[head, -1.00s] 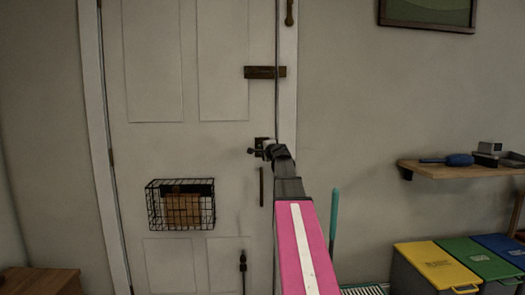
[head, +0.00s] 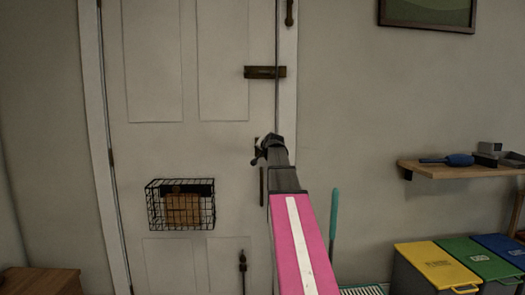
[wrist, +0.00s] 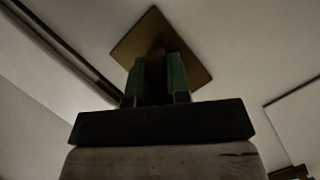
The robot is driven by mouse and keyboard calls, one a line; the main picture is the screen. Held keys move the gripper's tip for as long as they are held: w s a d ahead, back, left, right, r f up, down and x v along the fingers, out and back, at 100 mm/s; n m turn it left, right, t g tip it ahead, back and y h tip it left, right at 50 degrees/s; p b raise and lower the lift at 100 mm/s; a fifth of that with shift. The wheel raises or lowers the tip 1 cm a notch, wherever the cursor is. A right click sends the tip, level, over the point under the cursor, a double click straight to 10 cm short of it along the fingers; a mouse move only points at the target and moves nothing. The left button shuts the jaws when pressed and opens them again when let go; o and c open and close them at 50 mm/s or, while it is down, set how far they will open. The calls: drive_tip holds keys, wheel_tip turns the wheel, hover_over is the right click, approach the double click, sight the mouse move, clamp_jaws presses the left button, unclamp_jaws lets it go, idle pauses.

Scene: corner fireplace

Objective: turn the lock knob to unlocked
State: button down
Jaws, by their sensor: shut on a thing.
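The lock's brass plate (wrist: 185,62) fills the upper middle of the wrist view and looks like a tilted diamond there. The dark lock knob (wrist: 157,62) stands out from it, mostly hidden between the two green fingers of my gripper (wrist: 158,78). The gripper is shut on the knob. In the head view my gripper (head: 261,153) is at the right edge of the white door (head: 160,150), and my wrist covers most of the lock plate (head: 256,144). The exact angle of the knob cannot be told.
A brass bolt (head: 264,72) is above the lock, and a dark pull handle (head: 262,187) is just below. A wire basket (head: 153,210) hangs on the door. Coloured bins (head: 440,262), a wooden shelf (head: 445,174) and a teal-handled tool (head: 334,215) are to the right.

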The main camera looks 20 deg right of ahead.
drive_tip(key=n+g+h, duration=0.1)
drive_tip(key=n+h, duration=0.1)
drive_tip(key=n, duration=0.2)
drive_tip(key=shift+h, duration=0.3)
drive_tip(key=shift+n, duration=0.3)
idle(0.3)
drive_tip(key=c, duration=1.1)
unclamp_jaws()
drive_tip(key=shift+s, duration=0.1)
drive_tip(key=v, duration=1)
drive_tip(key=shift+s+a+r, duration=0.2)
drive_tip(key=shift+a, duration=0.05)
